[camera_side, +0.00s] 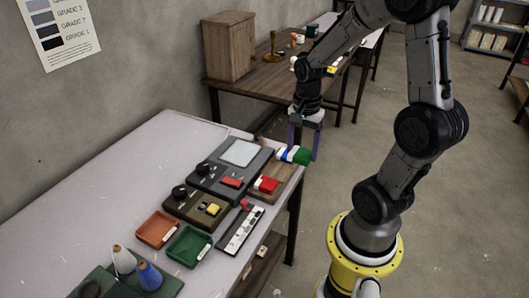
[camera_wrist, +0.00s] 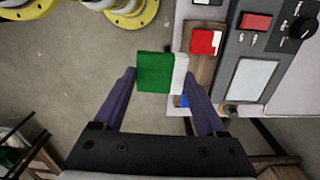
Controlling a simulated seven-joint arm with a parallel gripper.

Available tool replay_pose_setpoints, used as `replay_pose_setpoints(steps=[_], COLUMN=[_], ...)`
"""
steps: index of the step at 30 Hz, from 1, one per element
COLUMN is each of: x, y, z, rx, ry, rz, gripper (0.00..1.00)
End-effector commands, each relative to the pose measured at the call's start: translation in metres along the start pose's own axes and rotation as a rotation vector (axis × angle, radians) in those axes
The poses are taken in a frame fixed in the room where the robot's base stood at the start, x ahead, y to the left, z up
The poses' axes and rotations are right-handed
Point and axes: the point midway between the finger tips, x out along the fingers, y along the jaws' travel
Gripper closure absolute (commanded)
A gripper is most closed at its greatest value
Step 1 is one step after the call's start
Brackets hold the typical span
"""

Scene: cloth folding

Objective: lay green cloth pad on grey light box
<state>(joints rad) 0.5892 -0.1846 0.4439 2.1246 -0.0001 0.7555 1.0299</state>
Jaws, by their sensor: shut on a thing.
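The green cloth pad (camera_side: 302,157) with a white strip along one side is between the fingers of my gripper (camera_side: 304,148), at the far right end of the table. In the wrist view the green pad (camera_wrist: 155,72) sits between the two fingertips (camera_wrist: 159,77), and my gripper is shut on it. The grey light box (camera_side: 240,152), with a pale panel, a red part and a black knob, lies left of my gripper. In the wrist view its panel (camera_wrist: 256,80) is to the right of the pad. Nothing lies on the panel.
A wooden board (camera_side: 287,180) beside the light box bears a red-and-white pad (camera_side: 266,184) and a blue-and-white pad (camera_side: 284,153). A dark box with a yellow part (camera_side: 213,209), an orange tray (camera_side: 157,229) and a green tray (camera_side: 190,246) stand nearer. The table's left side is clear.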

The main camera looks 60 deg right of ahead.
Motion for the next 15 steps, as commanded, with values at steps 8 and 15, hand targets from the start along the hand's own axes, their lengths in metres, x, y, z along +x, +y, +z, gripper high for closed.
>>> replay_pose_setpoints(steps=[8, 15], x=[-0.017, -0.012], y=[-0.076, -0.117], z=[-0.018, -0.015], rx=[0.004, -0.038], ry=[0.004, 0.003], rz=[-0.009, -0.006], gripper=[0.79, 0.79])
